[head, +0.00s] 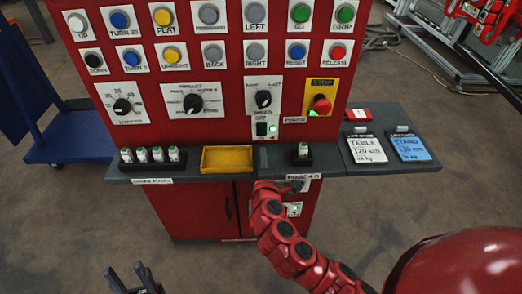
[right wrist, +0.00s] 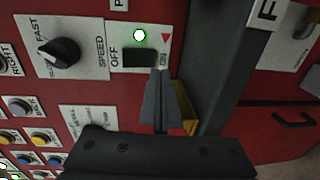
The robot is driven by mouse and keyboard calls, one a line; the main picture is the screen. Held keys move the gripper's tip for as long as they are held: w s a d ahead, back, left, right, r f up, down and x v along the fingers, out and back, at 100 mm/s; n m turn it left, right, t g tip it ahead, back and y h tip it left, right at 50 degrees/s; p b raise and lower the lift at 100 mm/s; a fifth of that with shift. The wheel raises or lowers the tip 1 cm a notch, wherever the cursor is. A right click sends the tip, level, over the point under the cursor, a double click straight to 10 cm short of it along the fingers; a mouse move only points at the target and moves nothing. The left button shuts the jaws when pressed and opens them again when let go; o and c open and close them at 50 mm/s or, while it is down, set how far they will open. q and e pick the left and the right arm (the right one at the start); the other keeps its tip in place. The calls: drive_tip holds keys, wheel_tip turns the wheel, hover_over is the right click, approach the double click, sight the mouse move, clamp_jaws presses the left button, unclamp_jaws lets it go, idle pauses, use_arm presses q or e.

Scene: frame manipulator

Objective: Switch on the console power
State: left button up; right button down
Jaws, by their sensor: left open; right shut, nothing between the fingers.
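The red console carries a black power switch (head: 262,129) on a white plate, with a lit green lamp (head: 272,128) beside it. In the right wrist view the switch (right wrist: 138,58) lies between the OFF and ON marks, and the lamp (right wrist: 139,35) glows green. My right gripper (head: 263,153) is shut and empty, below the switch in the head view. In the right wrist view its fingertips (right wrist: 160,72) are at the ON end of the switch; I cannot tell whether they touch it. My left gripper (head: 128,272) is open and empty, low in front of the console.
A red stop button (head: 321,104) sits right of the switch. Two tags (head: 367,149) (head: 408,147) lie on the right shelf.

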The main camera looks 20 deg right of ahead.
drive_tip(key=f+b+v, duration=0.1)
drive_tip(key=f+v, duration=0.1)
drive_tip(key=v, duration=0.6)
drive_tip(key=shift+s, duration=0.2)
drive_tip(key=shift+a, duration=0.15)
